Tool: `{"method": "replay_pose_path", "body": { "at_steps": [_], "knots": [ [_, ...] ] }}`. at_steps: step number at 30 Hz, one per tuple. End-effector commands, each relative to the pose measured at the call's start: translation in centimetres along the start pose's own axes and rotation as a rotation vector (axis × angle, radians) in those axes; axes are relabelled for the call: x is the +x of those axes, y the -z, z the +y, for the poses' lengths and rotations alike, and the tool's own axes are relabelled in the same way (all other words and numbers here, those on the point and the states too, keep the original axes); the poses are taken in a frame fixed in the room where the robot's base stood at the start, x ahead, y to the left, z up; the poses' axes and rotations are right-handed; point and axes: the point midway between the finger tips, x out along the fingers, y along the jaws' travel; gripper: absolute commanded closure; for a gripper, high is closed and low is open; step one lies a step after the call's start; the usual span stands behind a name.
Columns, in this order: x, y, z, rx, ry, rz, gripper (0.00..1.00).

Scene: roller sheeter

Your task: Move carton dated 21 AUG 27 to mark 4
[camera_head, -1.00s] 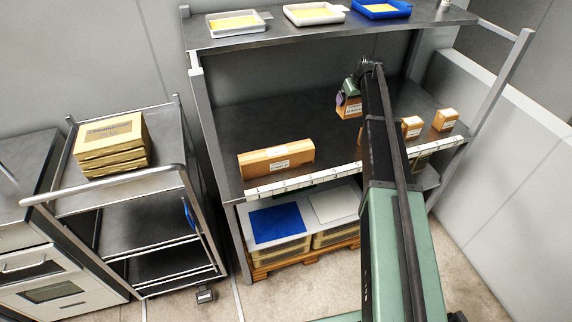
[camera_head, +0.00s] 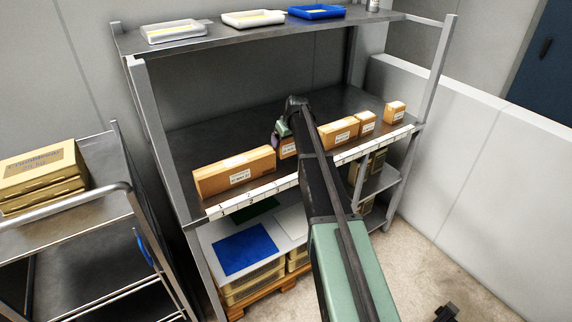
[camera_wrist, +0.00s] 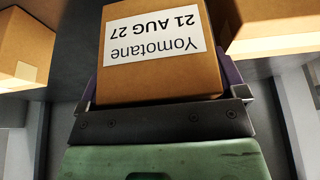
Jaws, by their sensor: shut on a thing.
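The carton dated 21 AUG 27 (camera_wrist: 160,82) fills the middle of the wrist view, its white label reading "Yomotane 21 AUG 27" upside down. My gripper (camera_wrist: 163,88) is shut on it, with a purple finger at each side. In the head view my gripper (camera_head: 282,136) holds this carton (camera_head: 288,149) at the middle shelf, partly hidden by my arm. I cannot tell whether it touches the shelf. The numbered strip (camera_head: 240,202) runs along the shelf's front edge. My arm covers part of it, and mark 4 is not clearly readable.
A long carton (camera_head: 234,173) stands left of the held carton. A wide carton (camera_head: 338,133) and two small ones (camera_head: 367,122) (camera_head: 396,111) stand to its right. The upper shelf (camera_head: 210,32) carries trays. Bare shelf lies behind the row.

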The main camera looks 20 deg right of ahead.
Motion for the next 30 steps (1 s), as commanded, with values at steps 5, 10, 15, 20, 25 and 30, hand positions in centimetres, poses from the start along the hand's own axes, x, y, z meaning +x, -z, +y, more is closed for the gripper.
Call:
{"method": "replay_pose_path", "body": {
  "at_steps": [5, 10, 15, 20, 25, 30],
  "knots": [
    [0.9, -0.4, 0.0, 0.000, 0.000, 0.000, 0.37],
    [4.3, -1.8, 0.0, 0.000, 0.000, 0.000, 0.37],
    [4.0, -1.6, 0.0, 0.000, 0.000, 0.000, 0.37],
    [4.2, -1.7, 0.0, 0.000, 0.000, 0.000, 0.37],
    [4.2, -1.8, 0.0, 0.000, 0.000, 0.000, 0.00],
    [4.2, -1.8, 0.0, 0.000, 0.000, 0.000, 0.00]
  ]
}}
